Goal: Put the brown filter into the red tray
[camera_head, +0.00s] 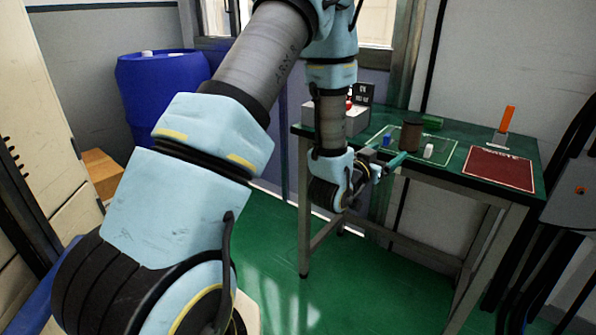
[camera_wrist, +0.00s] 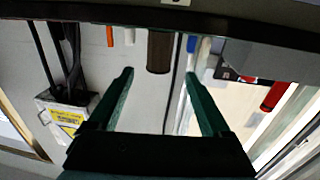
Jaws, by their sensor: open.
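The brown filter (camera_head: 412,134), a dark upright cylinder, stands on the green table. It also shows in the wrist view (camera_wrist: 159,52), upside down, lined up with the gap between my fingertips. The red tray (camera_head: 499,168), flat and marked with white lettering, lies at the right end of the table. My gripper (camera_head: 393,164) is at the table's front edge, a little in front of the filter. In the wrist view my gripper (camera_wrist: 159,74) is open with nothing between its fingers, and the filter appears beyond the tips.
A blue piece (camera_head: 386,141) and a white piece (camera_head: 429,152) stand either side of the filter. A green object (camera_head: 433,122) lies behind it. An orange piece (camera_head: 507,119) stands behind the tray. A grey box (camera_head: 357,121) sits at the table's left end.

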